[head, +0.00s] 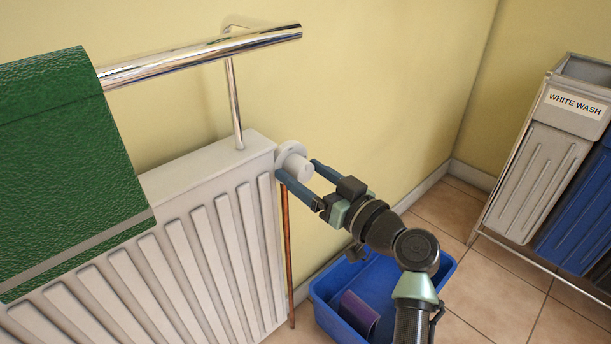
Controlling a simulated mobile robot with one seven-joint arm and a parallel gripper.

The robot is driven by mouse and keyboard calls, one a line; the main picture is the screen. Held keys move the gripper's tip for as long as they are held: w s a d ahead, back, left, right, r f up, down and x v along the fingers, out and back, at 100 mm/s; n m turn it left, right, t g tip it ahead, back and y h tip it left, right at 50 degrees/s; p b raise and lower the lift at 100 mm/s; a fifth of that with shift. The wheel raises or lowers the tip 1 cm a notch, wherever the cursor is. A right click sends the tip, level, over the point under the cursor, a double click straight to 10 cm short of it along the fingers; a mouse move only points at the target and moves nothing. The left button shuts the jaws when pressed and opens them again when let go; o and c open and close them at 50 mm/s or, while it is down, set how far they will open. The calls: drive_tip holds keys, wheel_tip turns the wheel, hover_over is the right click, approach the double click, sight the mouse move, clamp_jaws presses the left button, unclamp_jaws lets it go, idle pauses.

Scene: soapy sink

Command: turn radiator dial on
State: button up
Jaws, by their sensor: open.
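The radiator dial (296,165) is a white round knob at the right end of the white radiator (207,160), near its top corner. My gripper (297,170) comes from the right with its two blue fingers spread, one on the upper far side of the dial and one on the lower near side. The fingers are open around the dial. I cannot tell whether either finger touches it. No marking that tells the dial's setting can be made out.
A chrome rail (200,60) runs above the radiator, with a green towel (65,150) over it at the left. A blue bin (330,290) holding a purple thing stands on the floor under my arm. Laundry bins (540,170) stand at the right. A copper pipe (287,250) runs down below the dial.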

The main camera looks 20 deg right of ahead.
clamp_jaws()
idle(0.4)
drive_tip(key=shift+m+p, duration=0.3)
drive_tip(key=m+p, duration=0.2)
drive_tip(key=m, duration=0.1)
drive_tip(key=shift+r+p, duration=0.2)
drive_tip(key=shift+p, duration=0.2)
drive_tip(key=m+p, duration=0.4)
drive_tip(key=m, duration=0.1)
drive_tip(key=shift+m, duration=0.4)
drive_tip(key=m+p, duration=0.4)
drive_tip(key=m, duration=0.1)
drive_tip(key=shift+g, duration=0.3)
drive_tip(key=shift+f+m+p, duration=0.1)
drive_tip(key=shift+m+p, duration=0.75)
drive_tip(key=shift+m, duration=0.65)
